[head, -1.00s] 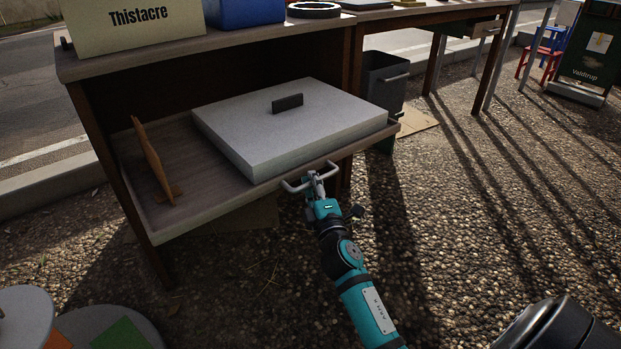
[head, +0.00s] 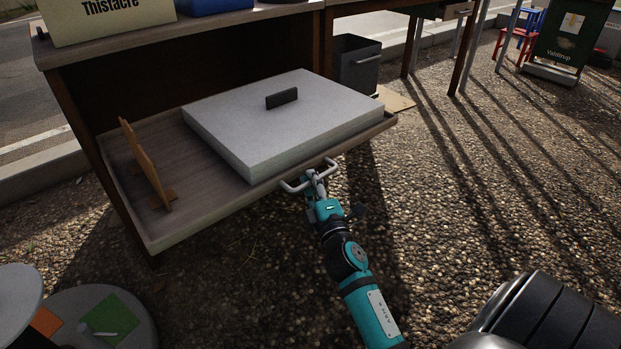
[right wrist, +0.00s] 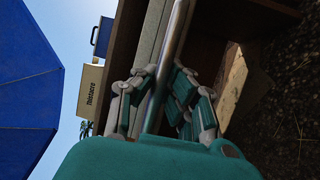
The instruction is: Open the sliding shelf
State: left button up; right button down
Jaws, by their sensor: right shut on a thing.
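The sliding shelf (head: 205,222) is a wooden tray under the table top, and it stands pulled out toward me. A metal bar handle (head: 292,186) is on its front edge. My right gripper (head: 316,180) is shut on this handle. In the right wrist view the handle (right wrist: 176,35) runs between the fingers of the right gripper (right wrist: 160,88). A large grey-white slab (head: 290,120) with a dark grip on top lies on the shelf. A brown wooden board (head: 146,163) stands upright at the shelf's left. My left gripper is not in view.
The table top (head: 180,42) above holds a "Thistacre" box (head: 105,18). A dark bin (head: 357,65) stands behind the shelf's right end. Gravel ground right of the shelf is mostly clear.

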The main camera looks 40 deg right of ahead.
dwell(0.3)
jog(key=c, duration=1.3)
grip_release()
jog(key=shift+c, duration=0.2)
jog(key=v, duration=0.7)
jog(key=shift+s, duration=0.25)
jog(key=shift+a, duration=0.15)
